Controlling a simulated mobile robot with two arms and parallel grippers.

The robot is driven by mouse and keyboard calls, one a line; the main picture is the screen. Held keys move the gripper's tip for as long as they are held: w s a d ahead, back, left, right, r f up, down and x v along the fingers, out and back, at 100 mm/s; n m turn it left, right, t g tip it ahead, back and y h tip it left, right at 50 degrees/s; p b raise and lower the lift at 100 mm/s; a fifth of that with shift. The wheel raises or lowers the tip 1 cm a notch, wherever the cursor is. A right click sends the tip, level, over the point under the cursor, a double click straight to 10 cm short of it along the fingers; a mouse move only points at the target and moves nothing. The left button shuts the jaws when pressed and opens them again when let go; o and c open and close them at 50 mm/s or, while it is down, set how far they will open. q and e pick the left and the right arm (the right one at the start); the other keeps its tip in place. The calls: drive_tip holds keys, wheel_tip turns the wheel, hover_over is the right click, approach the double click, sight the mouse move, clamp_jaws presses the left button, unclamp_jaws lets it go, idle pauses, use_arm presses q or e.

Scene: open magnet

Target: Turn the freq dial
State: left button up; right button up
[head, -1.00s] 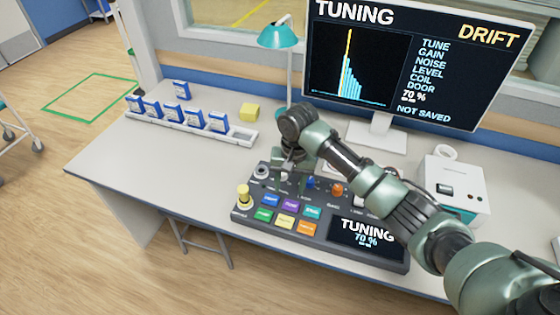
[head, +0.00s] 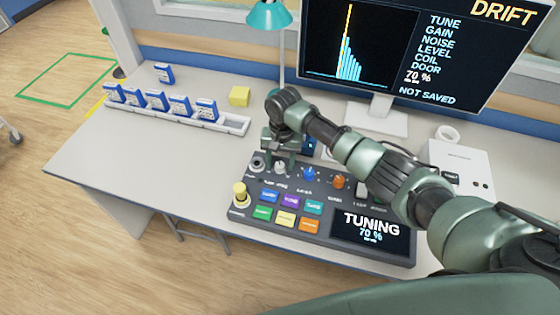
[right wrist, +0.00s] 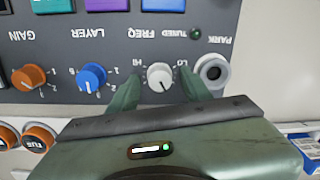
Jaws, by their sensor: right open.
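The freq dial (right wrist: 160,77) is a small white knob with a dark pointer mark, under the FREQ label on the dark console. In the head view it shows as a pale knob (head: 281,168) just below my right gripper (head: 283,152). In the right wrist view the two green fingers of my right gripper (right wrist: 160,86) are open, one on each side of the dial, with gaps visible. I cannot tell how far down they reach around it. The console screen (head: 370,231) reads TUNING 70 %. My left gripper is not in view.
A blue layer knob (right wrist: 92,77) and an orange gain knob (right wrist: 29,77) sit beside the dial. The park socket (right wrist: 212,71) is close on the other side. A yellow knob (head: 240,192) and coloured buttons lie nearer the front. The monitor (head: 420,45) shows DRIFT and NOT SAVED.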

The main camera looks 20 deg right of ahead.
drive_tip(key=shift+f, duration=0.15)
clamp_jaws()
drive_tip(key=shift+n+p, duration=0.4)
drive_tip(key=shift+p, duration=0.15)
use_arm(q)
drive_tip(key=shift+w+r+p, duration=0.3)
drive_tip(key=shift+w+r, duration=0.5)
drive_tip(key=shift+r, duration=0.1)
use_arm(e)
drive_tip(key=shift+n, duration=0.7)
unclamp_jaws()
